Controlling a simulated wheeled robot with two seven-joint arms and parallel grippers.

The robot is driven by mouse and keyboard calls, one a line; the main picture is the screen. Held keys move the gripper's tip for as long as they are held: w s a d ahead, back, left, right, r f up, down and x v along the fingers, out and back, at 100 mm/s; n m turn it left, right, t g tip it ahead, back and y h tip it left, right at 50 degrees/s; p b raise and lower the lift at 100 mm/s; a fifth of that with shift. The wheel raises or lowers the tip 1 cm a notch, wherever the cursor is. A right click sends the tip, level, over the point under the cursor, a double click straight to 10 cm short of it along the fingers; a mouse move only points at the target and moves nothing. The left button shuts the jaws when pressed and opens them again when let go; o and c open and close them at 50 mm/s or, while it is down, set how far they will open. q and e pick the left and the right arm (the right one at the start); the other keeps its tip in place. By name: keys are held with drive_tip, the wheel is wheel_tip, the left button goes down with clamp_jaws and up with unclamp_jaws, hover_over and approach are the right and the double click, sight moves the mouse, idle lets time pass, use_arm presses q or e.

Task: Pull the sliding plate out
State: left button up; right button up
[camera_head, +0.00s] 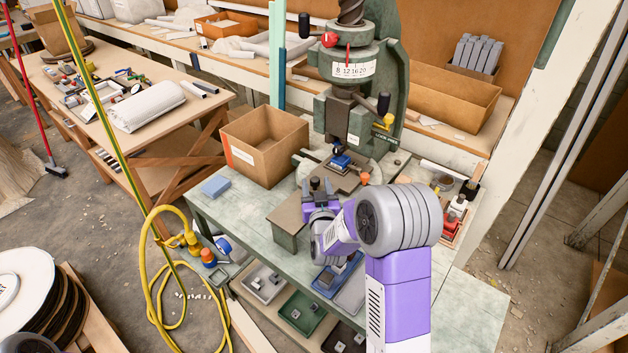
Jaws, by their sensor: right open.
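The green fly press (352,100) stands at the back of the bench. The sliding plate (343,180) looks like a brownish flat plate on the press bed, below the ram. A small blue block (341,161) sits over it, under the ram. My right gripper (321,185) is open at the front of the press bed, close to the plate's near edge. I cannot tell whether it touches the plate. My right forearm and wrist hide part of the bench in front. My left gripper is not in view.
A grey-brown block (287,222) is just left of my right gripper. Trays (303,312) fill the shelf below. Small tools lie at the right.

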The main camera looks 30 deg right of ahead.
drive_tip(key=shift+x, duration=1.3)
clamp_jaws()
